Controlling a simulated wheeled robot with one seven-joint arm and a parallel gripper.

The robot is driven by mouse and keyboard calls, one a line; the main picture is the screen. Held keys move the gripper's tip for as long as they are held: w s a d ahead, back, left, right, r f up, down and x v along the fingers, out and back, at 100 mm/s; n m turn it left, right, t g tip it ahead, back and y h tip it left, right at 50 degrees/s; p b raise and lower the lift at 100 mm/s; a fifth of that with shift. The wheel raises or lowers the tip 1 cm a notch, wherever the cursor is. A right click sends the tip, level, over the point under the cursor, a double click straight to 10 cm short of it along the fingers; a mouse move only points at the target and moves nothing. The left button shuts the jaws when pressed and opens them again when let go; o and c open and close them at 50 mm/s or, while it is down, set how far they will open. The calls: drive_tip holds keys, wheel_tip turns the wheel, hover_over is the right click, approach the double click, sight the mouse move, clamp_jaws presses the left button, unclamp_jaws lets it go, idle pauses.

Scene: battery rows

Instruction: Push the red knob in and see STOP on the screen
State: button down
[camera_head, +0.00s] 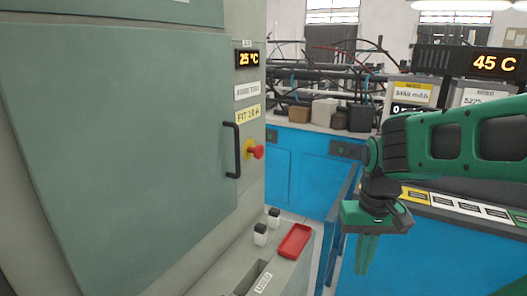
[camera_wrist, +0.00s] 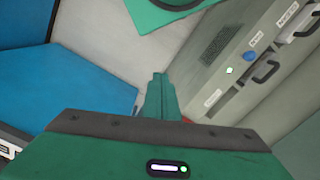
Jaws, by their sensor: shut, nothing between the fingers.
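The red knob (camera_head: 258,151) sticks out from a yellow base on the cabinet front, just right of the black door handle (camera_head: 233,150). My gripper (camera_head: 364,270) is shut and empty, pointing down, to the right of the knob and lower in the picture, apart from the cabinet. In the wrist view my shut fingers (camera_wrist: 160,85) point to the floor. I cannot make out the red knob in the wrist view.
A red tray (camera_head: 295,241) and two small white containers with dark tops (camera_head: 261,234) stand on the ledge below the knob. Blue cabinets (camera_head: 300,165) stand behind. At right, a display (camera_head: 494,64) reads "45 C". Open space lies between the knob and my gripper.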

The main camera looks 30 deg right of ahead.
sight(255, 151)
drive_tip(key=w+r+m+t, duration=0.1)
drive_tip(key=w+r+t, duration=0.1)
drive_tip(key=w+r, duration=0.4)
drive_tip(key=w+r+m+t, duration=0.1)
drive_tip(key=w+r+t, duration=0.2)
drive_tip(key=w, duration=1.3)
drive_tip(key=w+r+m+t, duration=0.1)
drive_tip(key=w+r+t, duration=0.1)
drive_tip(key=w+r, duration=0.8)
drive_tip(key=shift+w+d+t+h, duration=0.3)
drive_tip(key=shift+w, duration=0.7)
drive_tip(key=w+a+f, duration=0.1)
drive_tip(key=w+f, duration=0.7)
drive_tip(key=w, duration=0.1)
drive_tip(key=shift+w+a, duration=0.15)
drive_tip(key=shift+a, duration=0.2)
